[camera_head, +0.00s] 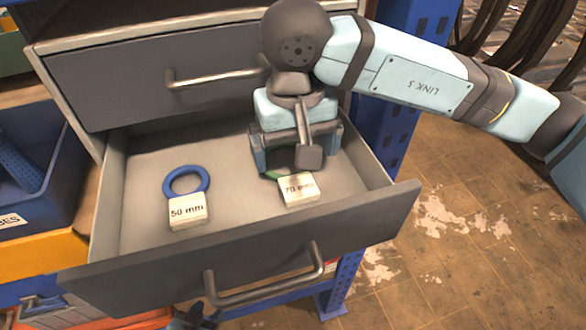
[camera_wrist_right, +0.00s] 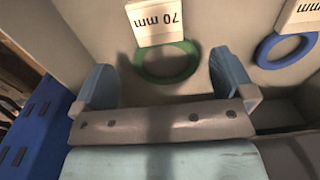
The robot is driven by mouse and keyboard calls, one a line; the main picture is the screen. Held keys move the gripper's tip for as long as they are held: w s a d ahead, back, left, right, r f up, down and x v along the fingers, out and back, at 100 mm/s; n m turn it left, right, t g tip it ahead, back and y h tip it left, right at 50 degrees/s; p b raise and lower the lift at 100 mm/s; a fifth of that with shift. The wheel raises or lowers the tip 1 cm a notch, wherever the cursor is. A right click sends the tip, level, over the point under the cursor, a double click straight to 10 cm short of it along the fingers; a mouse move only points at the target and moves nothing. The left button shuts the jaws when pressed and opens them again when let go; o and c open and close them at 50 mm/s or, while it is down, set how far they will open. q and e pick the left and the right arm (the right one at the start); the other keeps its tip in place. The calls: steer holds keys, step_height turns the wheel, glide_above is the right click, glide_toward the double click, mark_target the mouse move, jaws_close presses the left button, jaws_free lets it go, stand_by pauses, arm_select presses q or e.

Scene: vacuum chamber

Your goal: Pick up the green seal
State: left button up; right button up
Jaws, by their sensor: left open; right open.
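The green seal (camera_head: 273,174) lies flat in the open drawer behind the 70 mm label block (camera_head: 299,189), mostly hidden by my right gripper in the head view. My right gripper (camera_head: 296,160) is open above it, pointing down. The 70 mm block (camera_wrist_right: 155,22) sits against the ring's edge. A dark part that looks like my left gripper (camera_head: 192,318) shows at the bottom edge of the head view, open and empty.
A blue seal (camera_head: 186,181) with a 50 mm block (camera_head: 188,211) lies at the drawer's left. The drawer front (camera_head: 150,275) and side walls surround both seals. A closed drawer (camera_head: 130,85) is above and behind. A blue bin (camera_head: 40,165) stands at left.

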mark_target(295, 176)
step_height(295, 176, down, 5)
steer(key=shift+f+p, duration=0.1)
steer(key=shift+p, duration=0.55)
steer(key=shift+s, duration=0.1)
steer(key=c, duration=1.3)
